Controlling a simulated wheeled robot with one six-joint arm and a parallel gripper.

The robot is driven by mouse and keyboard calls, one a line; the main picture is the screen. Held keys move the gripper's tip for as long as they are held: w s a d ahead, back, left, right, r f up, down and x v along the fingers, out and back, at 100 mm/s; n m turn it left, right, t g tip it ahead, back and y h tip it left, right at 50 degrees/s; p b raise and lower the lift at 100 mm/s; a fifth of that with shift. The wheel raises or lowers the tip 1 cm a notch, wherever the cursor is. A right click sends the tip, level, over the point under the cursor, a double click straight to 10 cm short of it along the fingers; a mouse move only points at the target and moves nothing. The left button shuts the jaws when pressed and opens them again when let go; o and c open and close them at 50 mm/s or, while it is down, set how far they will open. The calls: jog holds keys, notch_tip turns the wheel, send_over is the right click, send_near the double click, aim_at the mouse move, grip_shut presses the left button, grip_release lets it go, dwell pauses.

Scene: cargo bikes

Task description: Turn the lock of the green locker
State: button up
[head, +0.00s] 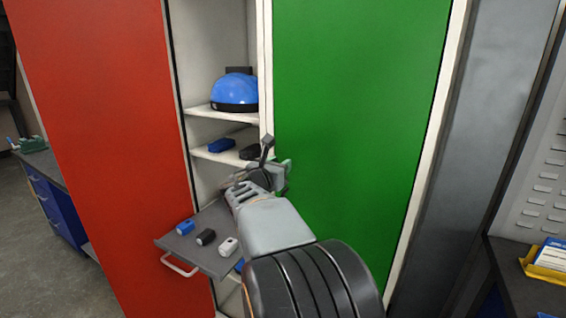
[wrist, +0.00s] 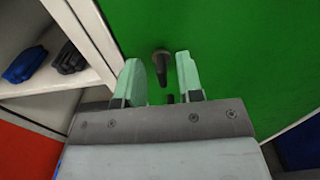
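The green locker (head: 360,100) stands at the centre right with its door closed; its door also fills the upper wrist view (wrist: 240,50). A small dark lock knob (wrist: 162,64) sticks out from the green door. My gripper (head: 283,174) is at the door's left part in the head view, where the wrist hides the lock. In the wrist view my gripper (wrist: 159,60) is open, with one pale green finger on each side of the knob. A gap shows between the knob and each finger. A second small dark part (wrist: 170,98) shows below the knob.
Left of the green door is an open shelf section with a blue helmet (head: 234,91) and dark gloves or similar items. A pulled-out grey drawer (head: 188,255) with several small items is beside my arm. A red door (head: 95,130) stands left.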

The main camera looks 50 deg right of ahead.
jog(key=shift+x, duration=1.15)
grip_shut()
